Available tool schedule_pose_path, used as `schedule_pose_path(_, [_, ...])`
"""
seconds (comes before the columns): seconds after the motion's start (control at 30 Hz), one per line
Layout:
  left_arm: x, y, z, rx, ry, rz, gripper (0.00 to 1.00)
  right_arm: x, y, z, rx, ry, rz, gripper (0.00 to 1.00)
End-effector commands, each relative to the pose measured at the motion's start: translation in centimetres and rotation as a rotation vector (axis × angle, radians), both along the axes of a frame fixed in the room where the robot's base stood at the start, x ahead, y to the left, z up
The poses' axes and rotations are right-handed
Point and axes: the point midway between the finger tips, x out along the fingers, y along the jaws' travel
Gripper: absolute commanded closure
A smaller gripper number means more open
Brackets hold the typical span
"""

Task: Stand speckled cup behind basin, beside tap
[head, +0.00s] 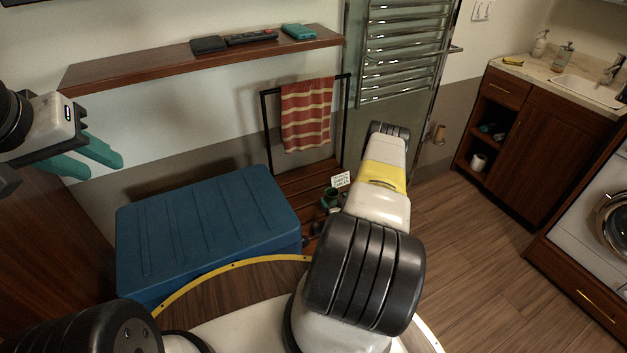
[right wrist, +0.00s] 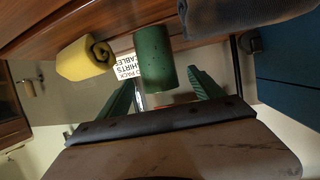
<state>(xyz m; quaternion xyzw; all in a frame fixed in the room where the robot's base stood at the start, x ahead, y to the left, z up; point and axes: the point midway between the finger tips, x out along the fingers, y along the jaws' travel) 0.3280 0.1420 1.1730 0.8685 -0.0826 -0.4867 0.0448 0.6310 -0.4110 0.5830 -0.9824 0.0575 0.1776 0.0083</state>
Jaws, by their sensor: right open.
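The green speckled cup (right wrist: 155,60) shows in the right wrist view, between and a little beyond the fingertips of my right gripper (right wrist: 160,85). That gripper is open, with a finger to each side of the cup; I cannot tell whether either touches it. In the head view, the cup (head: 330,195) is small and dark green on the low wooden rack, and my right arm hides the gripper. My left gripper (head: 102,169) is at the far left, open and empty. The white basin (head: 588,91) and the tap (head: 612,70) are on the counter at the far right.
A white printed card (head: 341,179) stands beside the cup. A yellow roll (right wrist: 85,58) and a grey-blue cloth (right wrist: 245,15) flank it. A blue chest (head: 205,230) stands left of the rack (head: 290,180). Soap bottles (head: 562,57) stand near the basin. Open floor lies between rack and counter.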

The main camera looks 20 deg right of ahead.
Motion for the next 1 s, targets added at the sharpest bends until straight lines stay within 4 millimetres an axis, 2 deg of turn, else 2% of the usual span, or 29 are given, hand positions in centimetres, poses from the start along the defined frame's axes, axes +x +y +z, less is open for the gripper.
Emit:
schedule_pose_path(0.17, [0.0, 0.0, 0.0, 0.0, 0.0, 0.0, 0.64, 0.5, 0.1, -1.1, 0.002, -0.011, -0.001, 0.24])
schedule_pose_path(0.7, [0.0, 0.0, 0.0, 0.0, 0.0, 0.0, 0.64, 6.2, -0.9, -3.7, 0.001, -0.009, -0.002, 0.24])
schedule_pose_path(1.0, [0.0, 0.0, 0.0, 0.0, 0.0, 0.0, 0.64, 6.5, -1.0, -3.8, 0.003, -0.007, -0.003, 0.24])
